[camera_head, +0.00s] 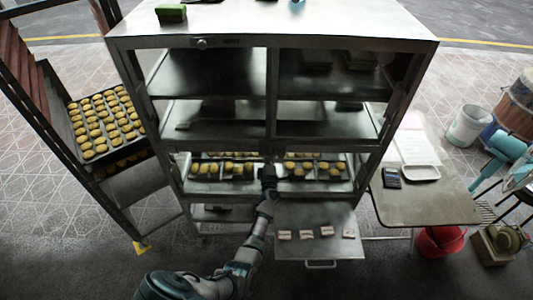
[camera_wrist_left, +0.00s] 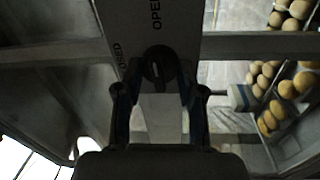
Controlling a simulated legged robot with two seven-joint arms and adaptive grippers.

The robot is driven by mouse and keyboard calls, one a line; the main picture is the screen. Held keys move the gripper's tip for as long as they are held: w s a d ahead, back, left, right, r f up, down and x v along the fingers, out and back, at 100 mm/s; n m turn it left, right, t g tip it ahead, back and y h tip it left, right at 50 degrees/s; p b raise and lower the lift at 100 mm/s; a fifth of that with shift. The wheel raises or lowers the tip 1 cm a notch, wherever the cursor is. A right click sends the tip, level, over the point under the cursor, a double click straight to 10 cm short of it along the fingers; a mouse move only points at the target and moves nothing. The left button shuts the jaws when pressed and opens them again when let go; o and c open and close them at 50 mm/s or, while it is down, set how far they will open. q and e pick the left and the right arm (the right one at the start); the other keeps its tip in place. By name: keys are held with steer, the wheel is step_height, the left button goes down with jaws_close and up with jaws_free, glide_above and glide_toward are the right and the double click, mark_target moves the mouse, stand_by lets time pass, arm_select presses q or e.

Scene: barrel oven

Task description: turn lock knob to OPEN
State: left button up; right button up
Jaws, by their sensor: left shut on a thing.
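The lock knob (camera_wrist_left: 158,65) is a dark round knob on a grey metal post of the oven, seen in the left wrist view. The word OPEN is printed above it and a partly hidden word ending in "OSED" is at its left. A lighter bar shows on its face; I cannot tell which word it points to. My left gripper (camera_wrist_left: 158,92) has its two fingers on either side of the knob, shut on it. In the head view my left gripper (camera_head: 268,172) is at the oven's middle post and hides the knob. My right gripper is not in view.
The metal oven cabinet (camera_head: 270,135) has shelves with trays of round yellow buns. A lower shelf (camera_head: 318,215) juts out with several small pieces on it. A bun rack (camera_head: 110,120) stands at left, a side table (camera_head: 430,205) at right.

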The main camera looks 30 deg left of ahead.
arm_select(q)
steer(key=shift+d+f+m+h, duration=0.3)
steer(key=shift+d+f+m, duration=0.35)
steer(key=shift+m, duration=0.05)
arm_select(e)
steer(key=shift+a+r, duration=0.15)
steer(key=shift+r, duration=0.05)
arm_select(q)
steer(key=shift+s+d+r, duration=0.1)
steer(key=shift+d+r, duration=0.05)
steer(key=shift+d, duration=0.1)
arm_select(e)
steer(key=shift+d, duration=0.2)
arm_select(q)
steer(key=o, duration=1.1)
steer(key=shift+a+r, duration=0.15)
steer(key=shift+r, duration=0.1)
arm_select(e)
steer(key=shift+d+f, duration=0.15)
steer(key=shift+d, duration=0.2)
arm_select(q)
steer(key=v, duration=1.2)
steer(key=shift+f, duration=0.1)
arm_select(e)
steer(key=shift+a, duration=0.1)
arm_select(q)
steer(key=shift+f, duration=0.1)
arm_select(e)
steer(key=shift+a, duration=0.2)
